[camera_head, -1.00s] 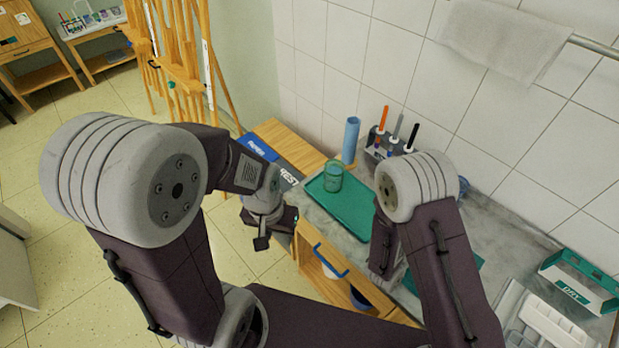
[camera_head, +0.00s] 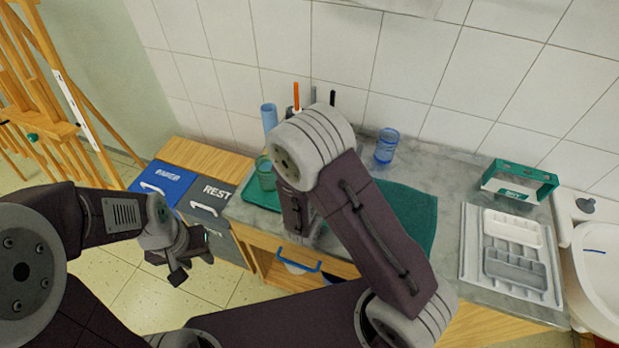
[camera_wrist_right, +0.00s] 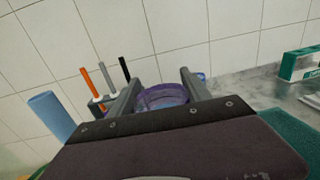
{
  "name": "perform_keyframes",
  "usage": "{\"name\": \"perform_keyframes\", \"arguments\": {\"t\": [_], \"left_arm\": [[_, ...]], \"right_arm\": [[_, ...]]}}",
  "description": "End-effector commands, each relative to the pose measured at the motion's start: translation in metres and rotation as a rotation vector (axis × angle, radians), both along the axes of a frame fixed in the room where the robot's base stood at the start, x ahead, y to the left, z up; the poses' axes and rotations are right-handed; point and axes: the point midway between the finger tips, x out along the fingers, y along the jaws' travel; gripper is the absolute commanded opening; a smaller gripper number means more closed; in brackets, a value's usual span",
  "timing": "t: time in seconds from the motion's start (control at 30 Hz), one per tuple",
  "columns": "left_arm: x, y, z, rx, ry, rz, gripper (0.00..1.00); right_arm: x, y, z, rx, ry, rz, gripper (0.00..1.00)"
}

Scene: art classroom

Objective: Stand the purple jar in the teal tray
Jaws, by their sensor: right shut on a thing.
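The purple jar (camera_wrist_right: 163,97) is between the two fingers of my right gripper (camera_wrist_right: 160,80) in the right wrist view, with its rim and upper part showing. My right gripper is shut on it. In the head view my right arm hides this gripper and the jar. The teal tray (camera_head: 247,196) lies on the counter at its left end, partly hidden behind my right arm. A green jar (camera_head: 265,173) stands on it. My left gripper (camera_head: 192,264) is empty in front of the drawers, its fingers apart.
A blue cylinder (camera_head: 269,117) and a pen holder (camera_wrist_right: 95,101) stand by the wall. A blue jar (camera_head: 387,146) stands on the counter. A teal mat (camera_head: 412,215), a cutlery tray (camera_head: 512,258) and a green-white rack (camera_head: 520,180) lie to the right.

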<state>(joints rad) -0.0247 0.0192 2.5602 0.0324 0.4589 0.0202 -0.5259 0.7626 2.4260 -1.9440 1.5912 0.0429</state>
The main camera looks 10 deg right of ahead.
Motion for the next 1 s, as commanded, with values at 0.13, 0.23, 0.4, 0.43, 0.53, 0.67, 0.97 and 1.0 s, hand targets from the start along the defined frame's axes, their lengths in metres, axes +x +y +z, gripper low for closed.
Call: {"name": "perform_keyframes", "arguments": {"t": [0.13,0.23,0.4,0.43,0.53,0.67,0.97,1.0], "left_arm": [[0.000,0.000,0.000,0.000,-0.001,0.000,0.36],[0.000,0.000,0.000,0.000,-0.001,0.000,0.36],[0.000,0.000,0.000,0.000,-0.001,0.000,0.36],[0.000,0.000,-0.001,0.000,-0.001,0.000,0.36],[0.000,0.000,-0.003,0.000,-0.001,0.000,0.36],[0.000,0.000,-0.004,0.000,0.000,0.000,0.36],[0.000,0.000,-0.005,0.000,-0.001,0.000,0.36],[0.000,0.000,-0.007,0.000,-0.001,0.000,0.36]], "right_arm": [[0.003,0.040,-0.023,-0.001,-0.002,0.004,0.00],[0.005,0.055,-0.032,0.000,-0.003,0.002,0.00],[0.005,0.062,-0.036,0.000,-0.001,-0.001,0.00],[0.005,0.062,-0.038,0.000,-0.001,-0.001,0.00],[0.005,0.061,-0.055,-0.004,0.002,-0.001,0.00],[0.005,0.061,-0.074,-0.002,0.000,-0.001,0.00],[0.005,0.061,-0.077,0.000,-0.003,-0.001,0.00],[0.005,0.061,-0.079,0.000,-0.003,-0.001,0.00]]}}
